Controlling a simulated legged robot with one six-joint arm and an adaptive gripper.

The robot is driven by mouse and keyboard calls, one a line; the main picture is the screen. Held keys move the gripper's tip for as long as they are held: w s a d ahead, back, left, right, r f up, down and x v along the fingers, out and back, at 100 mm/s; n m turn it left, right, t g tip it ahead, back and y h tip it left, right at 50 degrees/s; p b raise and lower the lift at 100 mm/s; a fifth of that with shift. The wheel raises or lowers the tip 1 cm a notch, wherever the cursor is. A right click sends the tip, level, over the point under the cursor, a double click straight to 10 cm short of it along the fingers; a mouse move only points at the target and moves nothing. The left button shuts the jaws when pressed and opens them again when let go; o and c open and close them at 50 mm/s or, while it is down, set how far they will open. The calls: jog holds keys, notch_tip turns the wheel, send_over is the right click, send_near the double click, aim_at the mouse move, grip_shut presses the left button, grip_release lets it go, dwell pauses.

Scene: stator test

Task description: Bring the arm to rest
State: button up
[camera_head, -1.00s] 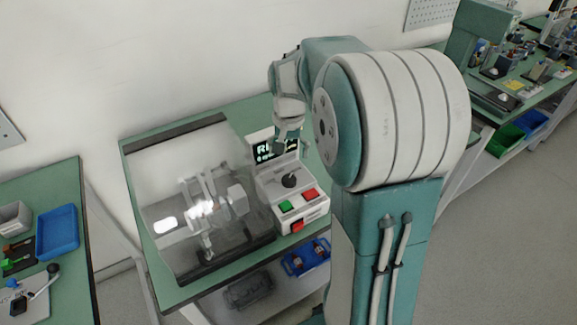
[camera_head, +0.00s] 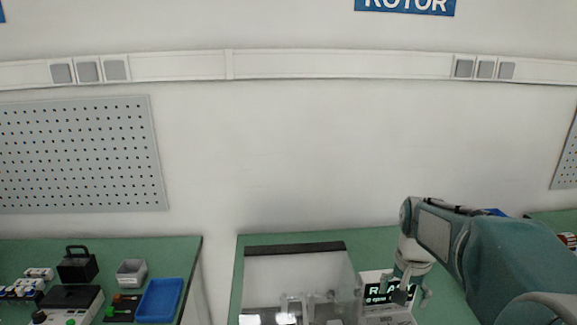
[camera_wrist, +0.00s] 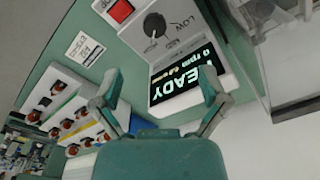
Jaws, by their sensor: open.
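My gripper (camera_head: 408,290) is in front of the display of the control box (camera_head: 388,318) in the head view, at the lower right. In the wrist view my gripper (camera_wrist: 160,80) has its two fingers spread wide, with nothing held between them. The control box (camera_wrist: 163,45) lies beyond the fingers there. It has a black knob, a red button and a lit display (camera_wrist: 183,86) reading "READY" and "0 rpm". The gap between the fingertips and the box cannot be judged. My arm comes in from the lower right in the head view.
A clear-covered test enclosure (camera_head: 300,268) stands left of the control box, and its edge shows at the wrist view's right. A rack of small parts (camera_wrist: 75,120) is at left there. A left bench holds a blue tray (camera_head: 160,299). Bare wall (camera_head: 270,160) stands behind.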

jog(key=s+a+r+n+t, duration=0.2)
jog(key=s+a, duration=0.3)
jog(key=s, duration=0.4)
jog(key=s+a+r+n+t, duration=0.2)
jog(key=s+a+n+t, duration=0.1)
jog(key=s, duration=0.5)
jog(key=shift+s+a+n, duration=0.35)
jog(key=shift+a+n, duration=0.45)
jog(key=shift+a, duration=0.4)
